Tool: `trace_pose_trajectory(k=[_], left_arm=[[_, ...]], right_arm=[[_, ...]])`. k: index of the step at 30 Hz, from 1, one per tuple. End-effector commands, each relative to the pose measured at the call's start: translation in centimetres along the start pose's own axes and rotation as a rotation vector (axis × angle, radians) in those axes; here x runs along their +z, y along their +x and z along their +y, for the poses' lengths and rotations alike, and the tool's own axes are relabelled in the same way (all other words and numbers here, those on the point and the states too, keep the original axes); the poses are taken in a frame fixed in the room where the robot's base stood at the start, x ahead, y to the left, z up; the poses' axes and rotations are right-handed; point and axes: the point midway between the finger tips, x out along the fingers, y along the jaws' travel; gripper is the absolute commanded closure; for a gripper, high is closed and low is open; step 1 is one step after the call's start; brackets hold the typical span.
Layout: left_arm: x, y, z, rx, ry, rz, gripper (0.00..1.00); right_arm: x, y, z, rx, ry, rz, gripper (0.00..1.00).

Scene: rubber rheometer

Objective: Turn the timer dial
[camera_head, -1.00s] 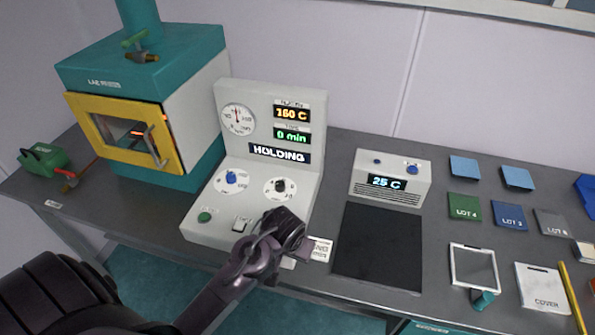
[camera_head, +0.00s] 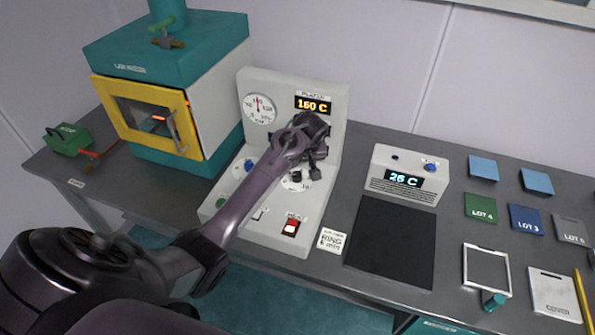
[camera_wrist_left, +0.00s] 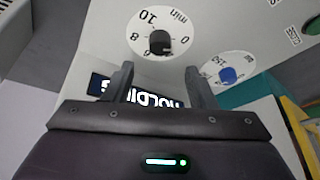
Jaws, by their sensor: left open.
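The timer dial (camera_head: 297,179) is a black knob on a white round scale marked in minutes, on the sloping front of the grey control console (camera_head: 250,88). My left gripper (camera_head: 312,164) is over the console close to the dial, and it partly covers the scale and the lower displays. In the left wrist view the black knob (camera_wrist_left: 160,42) shows just beyond the gap between the two open fingers (camera_wrist_left: 160,70). The fingers look apart from it, and nothing is between them. My right gripper is not in view.
A blue knob (camera_wrist_left: 229,75) sits beside the timer dial. A lit red switch (camera_head: 291,227) is below it. The teal oven with a yellow door (camera_head: 139,112) stands left. A cooling unit (camera_head: 409,171) and a dark mat (camera_head: 392,240) are right, with lot samples beyond.

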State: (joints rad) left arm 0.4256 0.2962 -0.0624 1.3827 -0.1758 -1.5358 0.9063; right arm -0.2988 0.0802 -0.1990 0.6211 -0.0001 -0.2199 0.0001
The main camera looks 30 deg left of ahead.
Motion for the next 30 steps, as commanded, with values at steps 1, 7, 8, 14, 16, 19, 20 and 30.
trace_pose_trajectory(k=[1, 7, 8, 14, 16, 19, 20, 30], left_arm=[[0.0, 0.5, -0.1, -0.002, 0.002, -0.002, 0.49], [0.0, 3.7, -0.1, -0.003, 0.004, -0.001, 0.49], [0.0, 4.2, -0.1, -0.003, 0.004, -0.001, 0.49], [0.0, 6.4, 0.0, 0.000, 0.003, 0.000, 0.49], [0.1, 6.8, 0.0, 0.000, 0.004, 0.001, 0.49], [0.1, 7.1, 0.0, 0.001, 0.004, 0.001, 0.49], [0.1, 7.1, 0.0, 0.001, 0.004, 0.001, 0.49], [0.1, 7.1, 0.0, 0.001, 0.004, 0.001, 0.68]], right_arm=[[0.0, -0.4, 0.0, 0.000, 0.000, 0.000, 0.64], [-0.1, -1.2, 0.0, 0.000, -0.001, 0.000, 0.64], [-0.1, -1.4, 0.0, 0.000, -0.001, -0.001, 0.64], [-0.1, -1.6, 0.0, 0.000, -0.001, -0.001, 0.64], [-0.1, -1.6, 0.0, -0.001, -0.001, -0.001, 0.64], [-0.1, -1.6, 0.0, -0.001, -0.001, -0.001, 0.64], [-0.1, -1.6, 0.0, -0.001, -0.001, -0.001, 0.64], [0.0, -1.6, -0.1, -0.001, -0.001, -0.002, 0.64]])
